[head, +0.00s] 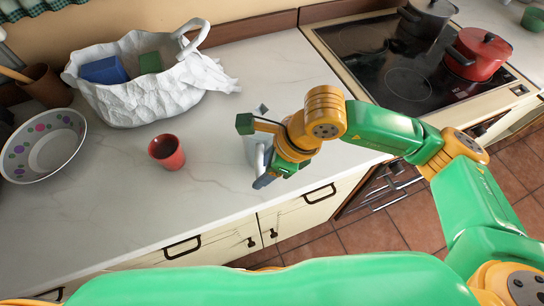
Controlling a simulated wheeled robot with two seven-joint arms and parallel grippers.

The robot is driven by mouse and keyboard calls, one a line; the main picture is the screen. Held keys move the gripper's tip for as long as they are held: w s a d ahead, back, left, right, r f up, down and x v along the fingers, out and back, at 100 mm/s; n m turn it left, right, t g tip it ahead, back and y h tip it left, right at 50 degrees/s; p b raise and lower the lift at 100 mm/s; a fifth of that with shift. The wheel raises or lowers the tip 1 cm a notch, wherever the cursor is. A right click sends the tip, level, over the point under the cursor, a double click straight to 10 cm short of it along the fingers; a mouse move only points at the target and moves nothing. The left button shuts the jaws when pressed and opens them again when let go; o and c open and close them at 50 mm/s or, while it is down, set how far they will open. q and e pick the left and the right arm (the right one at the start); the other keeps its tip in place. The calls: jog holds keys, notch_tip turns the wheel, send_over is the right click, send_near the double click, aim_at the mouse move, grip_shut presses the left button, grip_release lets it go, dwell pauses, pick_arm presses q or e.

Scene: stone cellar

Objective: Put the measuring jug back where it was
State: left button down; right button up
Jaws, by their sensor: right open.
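A pale, greyish see-through vessel, apparently the measuring jug (251,147), stands on the light marble counter (215,200) near its front edge. The wrist and fingers of my right gripper (256,153) cover most of it. My right gripper is open, with its fingers spread about the jug; whether they touch it I cannot tell. My left gripper is outside the picture; only a green arm link of mine crosses the bottom.
A red cup (167,152) stands left of the jug. A white crumpled bag (150,97) holds a blue block (105,70) and a green block (150,62). A dotted bowl (43,147) is at far left. A black hob (400,85) with a red pot (479,55) and a dark pot (428,18) lies right.

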jog(key=b+v, duration=0.2)
jog(key=v, duration=0.9)
jog(key=shift+s+d+r, duration=0.1)
jog(key=shift+d, duration=0.05)
